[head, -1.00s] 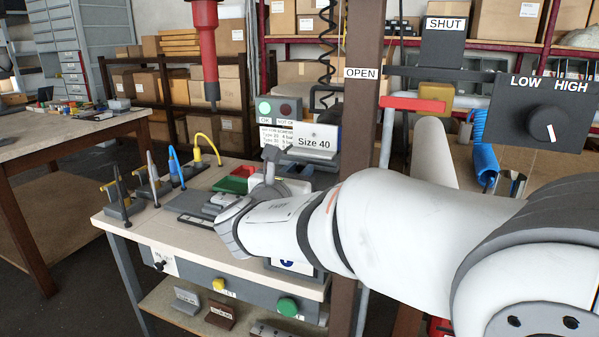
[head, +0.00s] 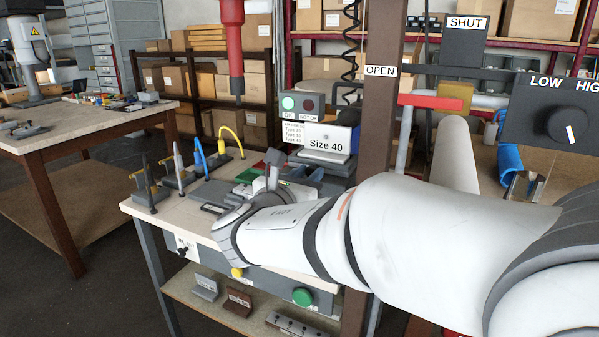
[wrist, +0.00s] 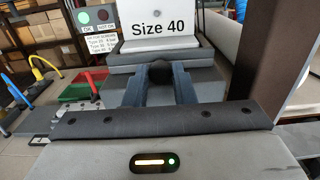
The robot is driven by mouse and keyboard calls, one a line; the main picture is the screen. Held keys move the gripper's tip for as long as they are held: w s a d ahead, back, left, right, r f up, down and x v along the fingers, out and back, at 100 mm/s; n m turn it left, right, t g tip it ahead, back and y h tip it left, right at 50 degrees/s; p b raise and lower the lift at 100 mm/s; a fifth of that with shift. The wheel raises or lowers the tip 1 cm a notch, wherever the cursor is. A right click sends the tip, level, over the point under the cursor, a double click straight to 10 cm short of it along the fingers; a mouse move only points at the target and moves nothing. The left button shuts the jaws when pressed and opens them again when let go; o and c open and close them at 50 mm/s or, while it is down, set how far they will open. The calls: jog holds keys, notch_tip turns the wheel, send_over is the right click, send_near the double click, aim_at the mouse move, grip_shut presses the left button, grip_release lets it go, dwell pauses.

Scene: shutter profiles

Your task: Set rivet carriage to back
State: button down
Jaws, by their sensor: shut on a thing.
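The black knob (wrist: 158,72) on the front of a grey block (wrist: 206,82) sits between my gripper's fingers in the wrist view. My gripper (wrist: 158,82) is shut on this knob. The block looks like the rivet carriage and carries a white plate marked "Size 40" (wrist: 158,22). In the head view the plate (head: 327,138) stands on the bench's right side, beside the brown post. My gripper (head: 272,176) is in front of it, and my wrist hides much of the block and the knob. The carriage's travel ends cannot be made out.
A lamp panel (head: 301,103) with a lit green lamp stands behind the plate. A red tool (head: 233,45) hangs above the bench. Several coloured-cable tools (head: 198,155) stand on the left. A brown post (head: 378,110) and a dial box (head: 560,115) are at right.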

jog(key=shift+a+f, duration=0.1)
jog(key=c, duration=1.2)
grip_release()
jog(key=shift+s, duration=0.15)
jog(key=shift+c, duration=0.2)
jog(key=shift+s, duration=0.1)
jog(key=shift+s, duration=0.1)
jog(key=shift+s+a, duration=0.25)
jog(key=v, duration=0.7)
jog(key=shift+p, duration=0.4)
